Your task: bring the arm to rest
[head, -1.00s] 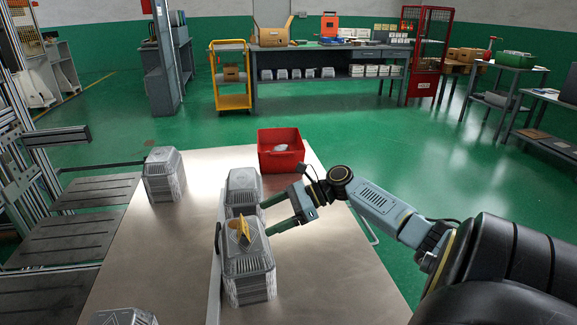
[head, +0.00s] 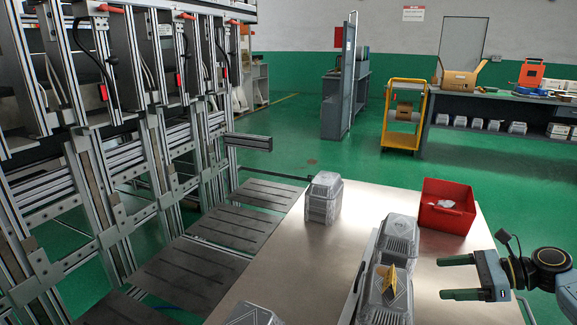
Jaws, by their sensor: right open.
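My right gripper (head: 462,277) is at the lower right of the head view. Its two fingers are spread and point left, with nothing between them. It is to the right of the foil tray stacks and apart from them. One stack of foil trays (head: 394,240) stands on the table, and a nearer stack (head: 376,308) has a yellow piece (head: 388,283) standing up on its top. Another stack (head: 323,200) stands at the table's far left, and part of one more (head: 254,315) shows at the bottom edge. My left gripper is not in view.
The metal table (head: 310,262) has bare surface left of the middle stacks. A red bin (head: 447,206) with a pale piece inside stands at its far edge. A metal frame rack (head: 120,170) with dark slatted platforms stands on the left. A yellow cart (head: 403,115) is behind.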

